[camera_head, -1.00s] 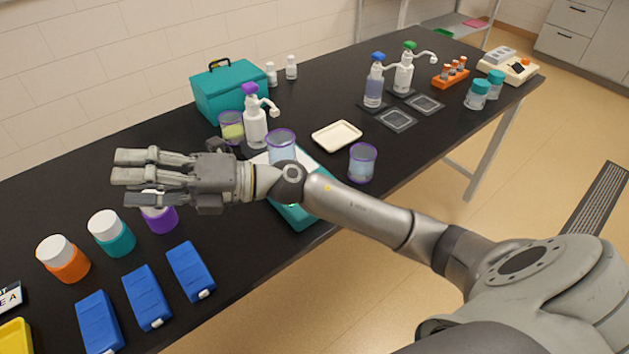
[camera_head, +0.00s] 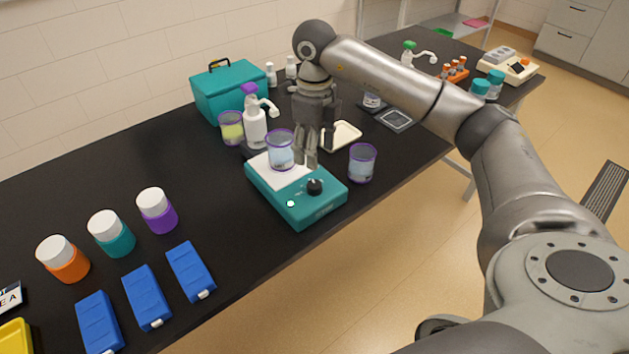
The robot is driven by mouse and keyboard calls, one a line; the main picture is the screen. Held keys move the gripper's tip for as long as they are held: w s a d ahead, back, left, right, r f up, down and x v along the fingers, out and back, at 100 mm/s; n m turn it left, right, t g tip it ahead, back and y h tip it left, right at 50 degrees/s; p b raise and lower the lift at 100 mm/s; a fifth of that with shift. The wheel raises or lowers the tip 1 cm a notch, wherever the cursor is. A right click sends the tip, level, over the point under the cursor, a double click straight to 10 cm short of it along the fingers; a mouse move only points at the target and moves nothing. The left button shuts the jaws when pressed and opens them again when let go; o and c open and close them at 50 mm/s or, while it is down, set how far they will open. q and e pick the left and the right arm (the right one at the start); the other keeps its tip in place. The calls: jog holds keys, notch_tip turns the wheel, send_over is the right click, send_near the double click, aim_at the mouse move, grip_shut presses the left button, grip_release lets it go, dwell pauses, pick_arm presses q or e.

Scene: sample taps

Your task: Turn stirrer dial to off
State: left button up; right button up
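The teal stirrer (camera_head: 262,189) stands near the front edge of the black bench, with a white top plate. Its black dial (camera_head: 315,187) is on the front right of its top, beside a small white light or button (camera_head: 291,204). A beaker with a purple rim (camera_head: 281,150) stands on the plate. My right gripper (camera_head: 305,160) points down above the stirrer, just behind and above the dial, right beside the beaker. Its fingers look close together; I cannot tell whether they are shut or whether they touch the beaker. My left gripper is not in view.
A second purple-rimmed beaker (camera_head: 362,163) stands right of the stirrer. A cream tray (camera_head: 341,135) and a purple-topped pump bottle (camera_head: 255,125) are close behind. Blue boxes (camera_head: 190,270) and lidded jars (camera_head: 156,210) stand at left. Bare bench lies left of the stirrer.

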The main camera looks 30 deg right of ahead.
aim_at(314, 184)
notch_tip(314, 184, down, 11)
jog(key=shift+r+p, duration=0.15)
jog(key=shift+p, duration=1.05)
jog(key=c, duration=1.1)
